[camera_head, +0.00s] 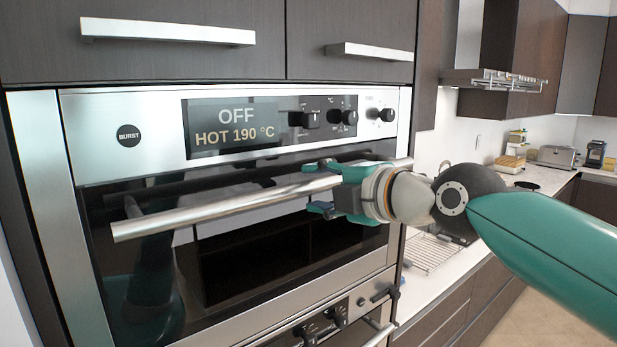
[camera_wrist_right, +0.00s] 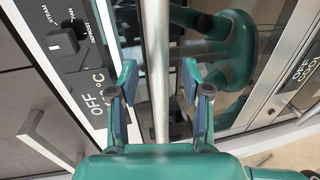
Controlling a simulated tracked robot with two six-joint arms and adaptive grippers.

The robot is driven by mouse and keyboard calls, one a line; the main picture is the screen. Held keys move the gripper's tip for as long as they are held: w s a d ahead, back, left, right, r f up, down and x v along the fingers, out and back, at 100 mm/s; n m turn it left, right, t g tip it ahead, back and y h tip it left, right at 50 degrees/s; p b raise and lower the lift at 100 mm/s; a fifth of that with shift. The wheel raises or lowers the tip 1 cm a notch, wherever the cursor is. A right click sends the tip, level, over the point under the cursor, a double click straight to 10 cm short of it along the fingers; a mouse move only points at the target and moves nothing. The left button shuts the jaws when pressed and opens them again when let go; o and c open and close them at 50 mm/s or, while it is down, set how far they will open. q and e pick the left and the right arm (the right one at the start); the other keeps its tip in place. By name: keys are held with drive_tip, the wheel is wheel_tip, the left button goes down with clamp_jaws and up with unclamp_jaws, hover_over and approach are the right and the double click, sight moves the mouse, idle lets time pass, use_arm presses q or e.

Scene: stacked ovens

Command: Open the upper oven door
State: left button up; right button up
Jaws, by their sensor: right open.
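The upper oven door (camera_head: 250,260) is shut, a dark glass panel with a long steel bar handle (camera_head: 220,207) across its top. My right gripper (camera_head: 318,187) is at the right part of this handle, coming from the right. In the right wrist view the handle bar (camera_wrist_right: 157,70) runs between the two spread fingers of my right gripper (camera_wrist_right: 158,95), with gaps on both sides. The gripper is open. The display (camera_head: 232,127) above reads OFF, HOT 190 °C. My left gripper is not in view.
Black knobs (camera_head: 345,117) sit on the control panel right of the display. The lower oven (camera_head: 360,303) is directly below. Drawer handles (camera_head: 168,32) stick out above. A counter (camera_head: 445,268) with a wire rack runs to the right, with a toaster (camera_head: 556,157) further back.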

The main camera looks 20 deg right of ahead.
drive_tip(key=shift+x, duration=1.3)
drive_tip(key=shift+c, duration=0.3)
clamp_jaws()
